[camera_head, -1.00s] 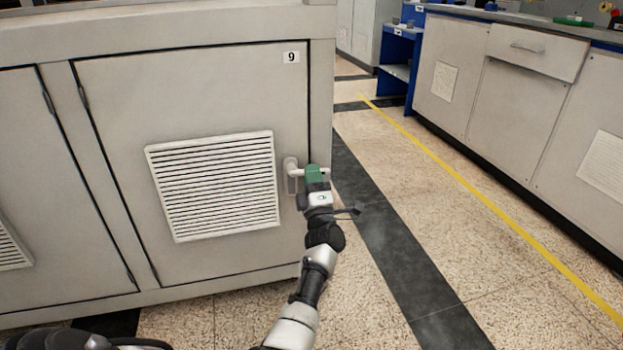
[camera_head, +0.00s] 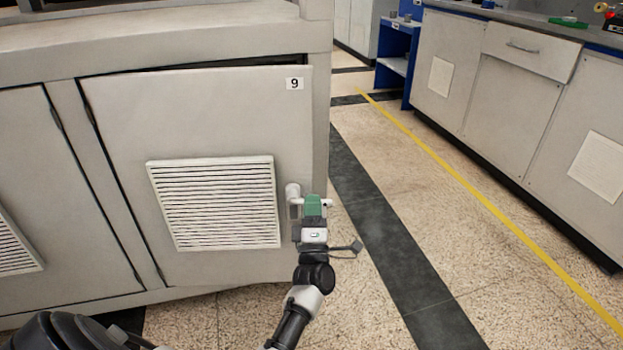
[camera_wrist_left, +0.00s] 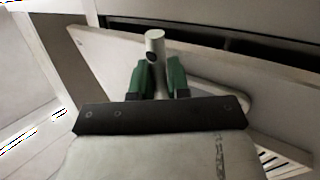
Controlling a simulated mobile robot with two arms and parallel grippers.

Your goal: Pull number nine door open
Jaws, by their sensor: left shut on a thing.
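The number nine door (camera_head: 225,120) is a grey cabinet door with a "9" label (camera_head: 294,84) at its top right and a white louvred vent in its middle. It stands slightly ajar, with a dark gap along its top edge. Its light handle (camera_head: 293,192) is at the right edge. My left gripper (camera_head: 314,206), with green fingers, is shut on the handle. In the left wrist view the green fingers (camera_wrist_left: 160,78) sit on either side of the round handle bar (camera_wrist_left: 155,45), and a dark gap shows behind the door. My right gripper is not in view.
Another closed cabinet door (camera_head: 50,190) is to the left. A grey counter with drawers (camera_head: 520,60) stands across the aisle on the right. A yellow floor line (camera_head: 470,190) runs along the aisle. The speckled floor (camera_head: 400,190) between is clear.

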